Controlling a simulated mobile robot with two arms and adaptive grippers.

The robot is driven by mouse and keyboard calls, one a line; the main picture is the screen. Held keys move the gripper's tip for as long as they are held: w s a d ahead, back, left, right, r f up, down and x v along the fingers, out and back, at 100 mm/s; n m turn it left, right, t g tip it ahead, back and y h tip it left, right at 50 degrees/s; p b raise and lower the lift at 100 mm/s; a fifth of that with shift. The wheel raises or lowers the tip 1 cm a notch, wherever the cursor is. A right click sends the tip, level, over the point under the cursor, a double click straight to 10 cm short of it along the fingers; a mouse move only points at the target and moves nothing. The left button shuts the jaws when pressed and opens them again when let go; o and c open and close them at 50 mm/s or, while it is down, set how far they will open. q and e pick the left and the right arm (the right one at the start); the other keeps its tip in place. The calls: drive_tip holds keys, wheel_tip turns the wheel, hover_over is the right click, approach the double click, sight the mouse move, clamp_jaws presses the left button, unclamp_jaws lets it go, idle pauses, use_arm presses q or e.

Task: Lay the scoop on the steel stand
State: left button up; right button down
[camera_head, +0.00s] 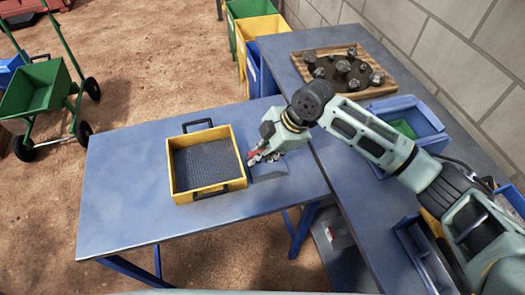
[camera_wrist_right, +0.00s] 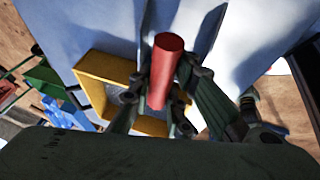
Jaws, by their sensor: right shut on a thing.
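My right gripper (camera_head: 258,156) is shut on a red cylindrical handle, which I take to be the scoop's. The handle (camera_wrist_right: 165,70) stands between the fingers in the right wrist view, and a little red shows at the fingertips in the head view. The scoop's pan cannot be made out. The right gripper (camera_wrist_right: 158,100) is over the blue table, just right of the yellow-framed sieve tray. I cannot pick out the steel stand for certain in either view. My left gripper is not in view.
The yellow sieve tray (camera_head: 231,140) with black handles lies on the blue table (camera_head: 125,205). A wooden board (camera_head: 300,63) with several rocks lies on the adjoining bench, near a blue bin (camera_head: 432,123). The table's left part is clear. A green cart (camera_head: 38,88) stands on the ground.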

drive_tip(key=c, duration=1.6)
unclamp_jaws()
drive_tip(key=b+v, duration=0.1)
drive_tip(key=v, duration=1.1)
drive_tip(key=shift+s, duration=0.1)
